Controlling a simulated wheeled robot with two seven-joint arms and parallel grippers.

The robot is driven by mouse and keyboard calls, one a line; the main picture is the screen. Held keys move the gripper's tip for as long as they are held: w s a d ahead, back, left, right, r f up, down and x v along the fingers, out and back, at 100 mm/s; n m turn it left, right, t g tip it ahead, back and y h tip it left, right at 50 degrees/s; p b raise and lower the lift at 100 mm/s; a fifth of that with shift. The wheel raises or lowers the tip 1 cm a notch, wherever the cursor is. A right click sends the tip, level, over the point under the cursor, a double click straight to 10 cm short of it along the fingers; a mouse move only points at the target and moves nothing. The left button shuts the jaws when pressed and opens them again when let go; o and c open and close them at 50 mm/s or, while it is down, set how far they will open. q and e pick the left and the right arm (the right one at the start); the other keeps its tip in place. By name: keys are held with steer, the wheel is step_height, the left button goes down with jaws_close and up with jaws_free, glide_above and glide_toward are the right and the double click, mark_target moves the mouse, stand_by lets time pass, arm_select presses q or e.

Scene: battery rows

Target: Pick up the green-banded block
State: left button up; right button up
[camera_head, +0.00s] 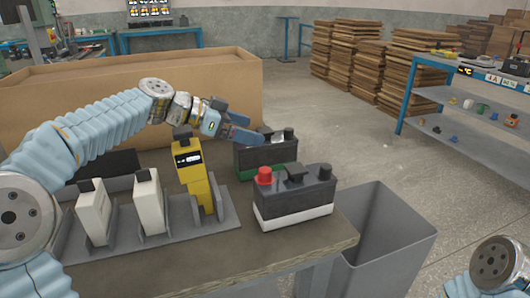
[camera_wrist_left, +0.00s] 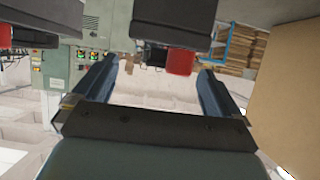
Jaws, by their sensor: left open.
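The green-banded block (camera_head: 256,157) is a black, battery-like block with a green strip along its lower side. It stands on the table behind the white-banded block. My left gripper (camera_head: 250,127) is open, its blue fingers reaching over the near-left top of the green-banded block and hiding part of it. In the left wrist view, the open fingers (camera_wrist_left: 155,82) have empty space between them. A grey block with a red cap (camera_wrist_left: 180,61) shows beyond them; its band is out of sight, so I cannot tell which block it is. My right gripper is out of view.
A black block with a red cap and white band (camera_head: 293,207) stands close in front. A yellow unit (camera_head: 196,178) and two white units (camera_head: 149,203) stand in a grey rack to the left. A large cardboard box (camera_head: 80,105) is behind; a grey bin (camera_head: 385,250) is at right.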

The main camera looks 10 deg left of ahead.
mark_target(258, 131)
arm_select(q)
steer(key=x, duration=0.3)
steer(key=shift+f, duration=0.2)
jaws_close()
steer(key=shift+w+d+r, duration=0.1)
steer(key=shift+r, duration=0.15)
